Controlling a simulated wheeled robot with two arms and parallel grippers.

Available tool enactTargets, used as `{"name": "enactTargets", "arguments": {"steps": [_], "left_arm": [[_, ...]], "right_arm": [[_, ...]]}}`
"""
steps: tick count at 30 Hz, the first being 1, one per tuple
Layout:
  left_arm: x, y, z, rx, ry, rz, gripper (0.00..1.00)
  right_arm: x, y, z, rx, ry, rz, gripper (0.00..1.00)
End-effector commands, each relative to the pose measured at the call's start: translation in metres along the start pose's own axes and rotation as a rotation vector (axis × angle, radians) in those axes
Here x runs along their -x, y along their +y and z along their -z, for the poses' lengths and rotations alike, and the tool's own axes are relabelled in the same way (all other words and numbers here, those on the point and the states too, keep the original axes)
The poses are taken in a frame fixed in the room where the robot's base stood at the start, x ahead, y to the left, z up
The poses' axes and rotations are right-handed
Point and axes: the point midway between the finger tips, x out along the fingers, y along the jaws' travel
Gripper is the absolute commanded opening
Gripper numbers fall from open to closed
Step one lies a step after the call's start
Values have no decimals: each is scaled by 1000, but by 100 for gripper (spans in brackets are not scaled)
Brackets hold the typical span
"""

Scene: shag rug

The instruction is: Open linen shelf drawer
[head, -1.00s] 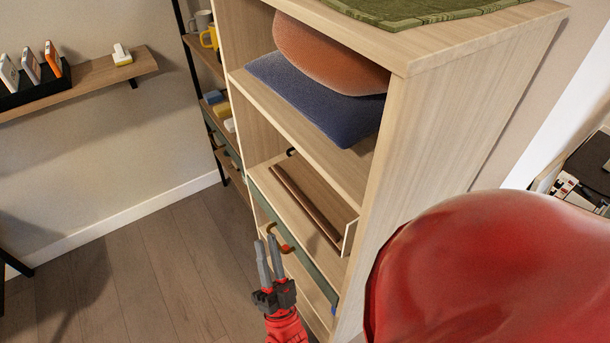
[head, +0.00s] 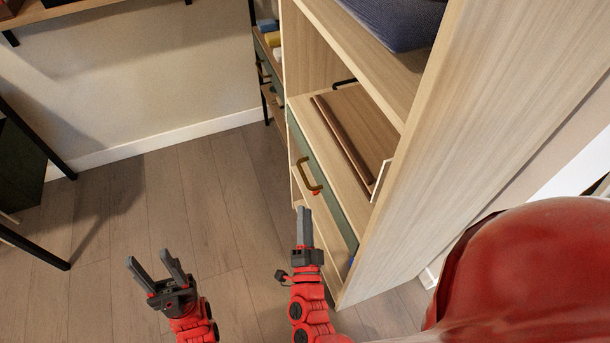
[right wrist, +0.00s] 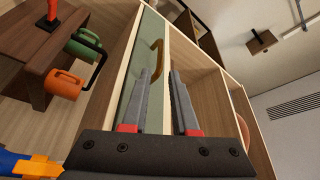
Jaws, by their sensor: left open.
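The linen shelf (head: 420,150) is a tall pale-wood unit. Its drawer has a dark green front (head: 329,192) with a curved brass handle (head: 310,176), and looks flush with the shelf. The front (right wrist: 135,75) and handle (right wrist: 157,58) also show in the right wrist view. My right gripper (head: 304,212) is just below the handle in the head view. In the right wrist view its fingers (right wrist: 159,73) are apart and empty, with the handle just beyond the tips. My left gripper (head: 150,262) is open and empty above the floor, left of the right one.
A brown flat board-like item (head: 355,130) lies in the compartment above the drawer, and blue fabric (head: 400,22) sits higher up. A black-legged table (head: 45,150) stands at the left. The wood floor (head: 190,200) before the drawer is clear.

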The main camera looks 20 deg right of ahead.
Motion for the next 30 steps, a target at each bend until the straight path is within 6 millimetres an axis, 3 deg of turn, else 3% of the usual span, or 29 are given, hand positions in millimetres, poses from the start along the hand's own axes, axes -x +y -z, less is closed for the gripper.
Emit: {"name": "enactTargets", "arguments": {"steps": [9, 15, 28, 30], "left_arm": [[2, 0, 0, 0, 0, 0, 50], [3, 0, -1, 0, 0, 0, 50], [3, 0, -1, 0, 0, 0, 50], [3, 0, -1, 0, 0, 0, 50]], "right_arm": [[-78, -1, 1, 0, 6, 2, 27], [-108, -1, 1, 0, 5, 2, 27], [-119, 0, 0, 2, 1, 0, 27], [-119, 0, 0, 2, 1, 0, 16]]}}
